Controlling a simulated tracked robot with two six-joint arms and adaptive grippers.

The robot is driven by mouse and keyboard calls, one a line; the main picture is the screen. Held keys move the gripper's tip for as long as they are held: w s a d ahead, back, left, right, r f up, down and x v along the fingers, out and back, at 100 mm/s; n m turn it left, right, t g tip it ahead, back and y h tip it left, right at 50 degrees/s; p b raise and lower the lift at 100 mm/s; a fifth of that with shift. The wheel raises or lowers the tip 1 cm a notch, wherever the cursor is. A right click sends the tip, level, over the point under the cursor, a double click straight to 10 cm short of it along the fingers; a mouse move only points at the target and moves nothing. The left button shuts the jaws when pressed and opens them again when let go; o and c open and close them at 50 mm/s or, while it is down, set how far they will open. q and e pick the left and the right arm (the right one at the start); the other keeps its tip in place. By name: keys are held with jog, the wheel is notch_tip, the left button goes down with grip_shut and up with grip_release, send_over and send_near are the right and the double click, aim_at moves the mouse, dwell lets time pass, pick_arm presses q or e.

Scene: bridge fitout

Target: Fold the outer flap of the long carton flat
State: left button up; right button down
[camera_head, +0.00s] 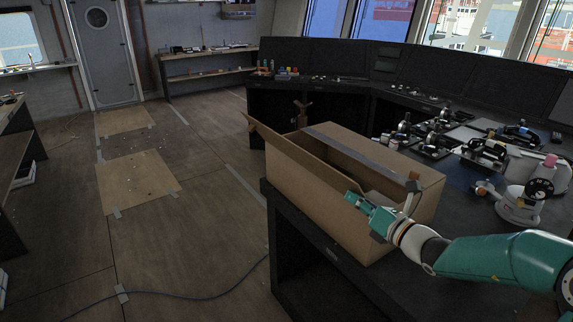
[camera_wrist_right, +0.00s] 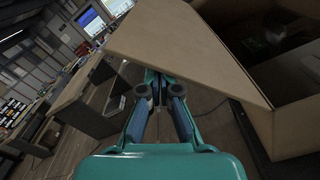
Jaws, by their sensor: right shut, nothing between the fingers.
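The long brown carton (camera_head: 310,200) stands on the dark bench, its top partly open. A tan panel with a dark strip (camera_head: 350,150) covers the right part of its top. A narrow flap (camera_head: 272,140) sticks up and outward along the left edge. My right gripper (camera_head: 358,203) is shut and empty, in front of the carton's near end, pointing left. In the right wrist view a broad tan flap (camera_wrist_right: 185,45) spans above the shut fingers (camera_wrist_right: 157,78), beside the dark carton interior (camera_wrist_right: 285,70). I cannot tell whether the fingers touch it. My left gripper is out of view.
The dark bench (camera_head: 300,265) extends right, with several black devices (camera_head: 485,150) and a white round-based instrument (camera_head: 522,205) beyond the carton. A blue cable (camera_head: 200,297) lies on the floor at left. The floor left of the bench is mostly clear.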

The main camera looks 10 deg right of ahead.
jog(key=shift+w+d+r+p, duration=0.2)
jog(key=shift+d+r+p, duration=0.3)
jog(key=shift+d+p, duration=0.1)
jog(key=shift+w+d+r+p, duration=0.2)
jog(key=shift+d+r+p, duration=0.25)
jog(key=shift+p, duration=0.1)
jog(key=shift+d+r, duration=0.1)
jog(key=shift+d, duration=0.1)
jog(key=shift+w+d+r+p, duration=0.2)
jog(key=shift+d+r+p, duration=0.05)
jog(key=shift+d+p, duration=0.2)
jog(key=shift+w+d+r+p, duration=0.2)
jog(key=shift+d+r+p, duration=0.05)
jog(key=shift+d+p, duration=0.2)
jog(key=shift+w+d, duration=0.15)
jog(key=shift+d, duration=0.35)
jog(key=shift+d+r, duration=0.1)
